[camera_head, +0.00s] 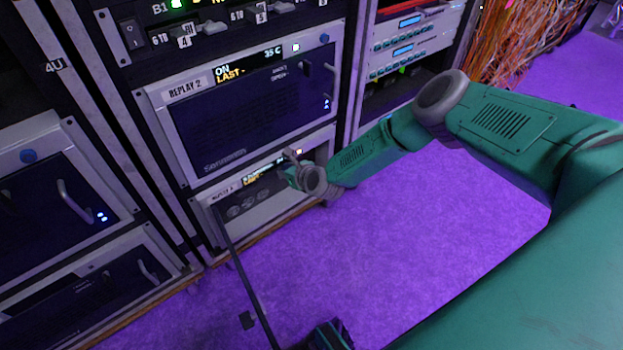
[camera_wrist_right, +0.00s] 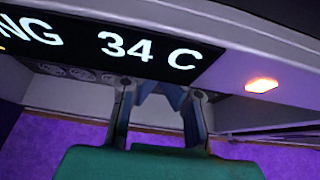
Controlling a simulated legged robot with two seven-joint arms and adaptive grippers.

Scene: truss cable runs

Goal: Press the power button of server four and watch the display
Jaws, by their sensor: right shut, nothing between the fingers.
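The lowest unit in the middle rack, a light grey server (camera_head: 285,203), has a small label that is too blurred to read surely. Its display (camera_head: 257,174) is lit and partly hidden by my right gripper. In the right wrist view the display (camera_wrist_right: 110,42) shows "NG" and "34 C" in white. A power button (camera_wrist_right: 262,86) glows orange to the right of the display. My right gripper (camera_head: 288,164) is shut and empty at the front of this server. In the wrist view its fingers (camera_wrist_right: 162,90) are just below the display, left of the button; contact cannot be told.
Above is the Replay 2 server (camera_head: 250,115), its display reading "ON" and "35 C". Left are other rack units with handles (camera_head: 75,198). Orange cables (camera_head: 520,40) hang at the back right.

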